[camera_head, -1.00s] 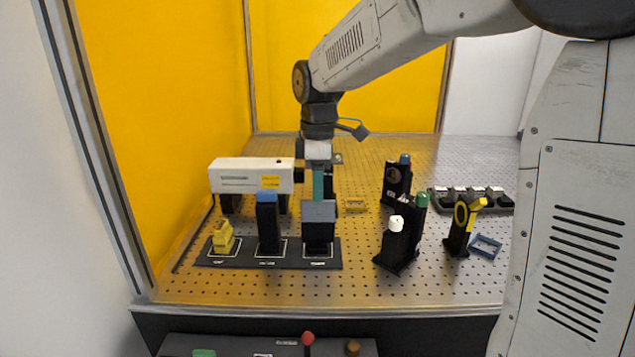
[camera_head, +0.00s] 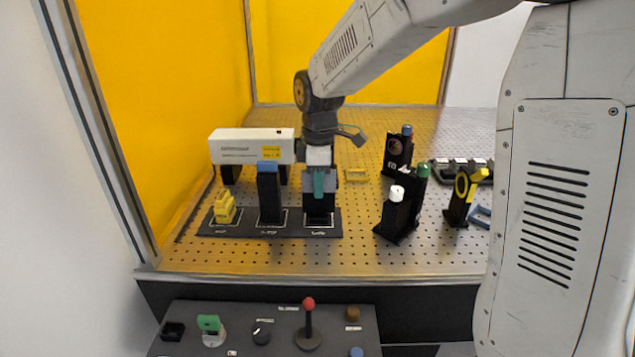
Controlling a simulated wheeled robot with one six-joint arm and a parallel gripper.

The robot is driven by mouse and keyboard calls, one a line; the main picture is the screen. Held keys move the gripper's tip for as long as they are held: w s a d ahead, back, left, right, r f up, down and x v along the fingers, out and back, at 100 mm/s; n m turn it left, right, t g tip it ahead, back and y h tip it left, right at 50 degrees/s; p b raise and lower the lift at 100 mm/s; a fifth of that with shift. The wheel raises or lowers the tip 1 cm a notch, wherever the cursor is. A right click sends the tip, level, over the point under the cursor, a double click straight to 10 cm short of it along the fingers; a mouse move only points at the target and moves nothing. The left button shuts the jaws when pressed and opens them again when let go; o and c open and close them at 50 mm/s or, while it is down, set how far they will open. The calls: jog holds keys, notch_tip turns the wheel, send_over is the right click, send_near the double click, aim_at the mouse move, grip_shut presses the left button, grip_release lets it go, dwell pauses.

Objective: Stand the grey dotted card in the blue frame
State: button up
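My gripper (camera_head: 319,183) points down at the grey-topped black piece (camera_head: 331,182) at the right end of the black base. One teal finger shows in front of the grey top; the other finger is hidden, so I cannot tell whether it is closed on the piece. I cannot make out a grey dotted card.
The black base (camera_head: 250,231) also holds a blue-topped piece (camera_head: 269,192) and a yellow piece (camera_head: 224,208). A white box (camera_head: 240,146) stands behind. Black posts (camera_head: 397,217) stand right of my gripper. A control panel (camera_head: 270,345) is in front.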

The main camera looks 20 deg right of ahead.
grip_shut()
jog(key=shift+r, duration=0.1)
jog(key=shift+r, duration=3.05)
